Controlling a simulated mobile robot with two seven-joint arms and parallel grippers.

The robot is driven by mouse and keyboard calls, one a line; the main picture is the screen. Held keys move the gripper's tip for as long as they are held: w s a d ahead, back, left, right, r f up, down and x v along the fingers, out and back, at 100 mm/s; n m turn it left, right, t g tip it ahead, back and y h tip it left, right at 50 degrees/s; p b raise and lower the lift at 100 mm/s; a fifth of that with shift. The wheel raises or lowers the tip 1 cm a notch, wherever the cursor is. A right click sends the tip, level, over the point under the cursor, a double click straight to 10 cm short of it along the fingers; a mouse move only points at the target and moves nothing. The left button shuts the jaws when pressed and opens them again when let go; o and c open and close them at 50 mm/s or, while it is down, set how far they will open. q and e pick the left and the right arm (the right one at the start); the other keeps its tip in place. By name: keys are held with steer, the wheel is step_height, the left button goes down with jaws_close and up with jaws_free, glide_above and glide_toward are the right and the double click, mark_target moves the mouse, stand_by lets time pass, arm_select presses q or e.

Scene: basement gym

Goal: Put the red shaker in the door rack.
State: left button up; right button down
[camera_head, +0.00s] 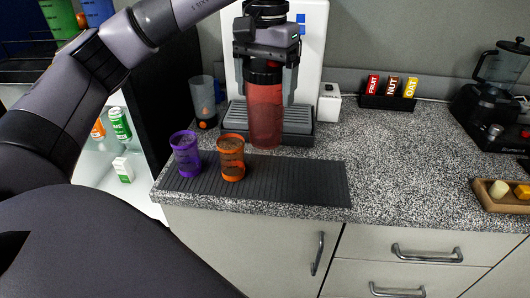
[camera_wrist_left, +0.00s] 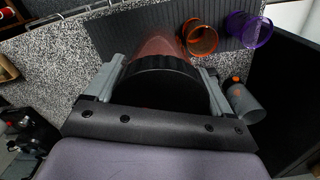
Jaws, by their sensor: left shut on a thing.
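The red shaker (camera_head: 265,118), a translucent red cup with a black lid, is upright in front of the grey drip tray of the white machine. A door rack (camera_head: 22,68) shows at the far upper left, partly hidden by my left arm. My right gripper is out of view.
A purple cup (camera_head: 186,160) and an orange cup (camera_head: 231,168) stand on the dark ribbed mat (camera_head: 300,180). A grey clear cup (camera_head: 203,95) is left of the machine. Green (camera_head: 60,18) and blue (camera_head: 97,10) shakers stand at the rack. The open fridge (camera_head: 140,190) holds cans.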

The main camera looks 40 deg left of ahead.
mark_target(266, 144)
arm_select(q)
step_height(266, 144, down, 8)
steer(key=shift+f+b, duration=0.1)
steer(key=shift+b, duration=1.05)
step_height(266, 144, down, 5)
steer(key=shift+r, duration=0.15)
steer(key=shift+f, duration=0.2)
steer(key=o, duration=1.5)
steer(key=shift+r, duration=0.15)
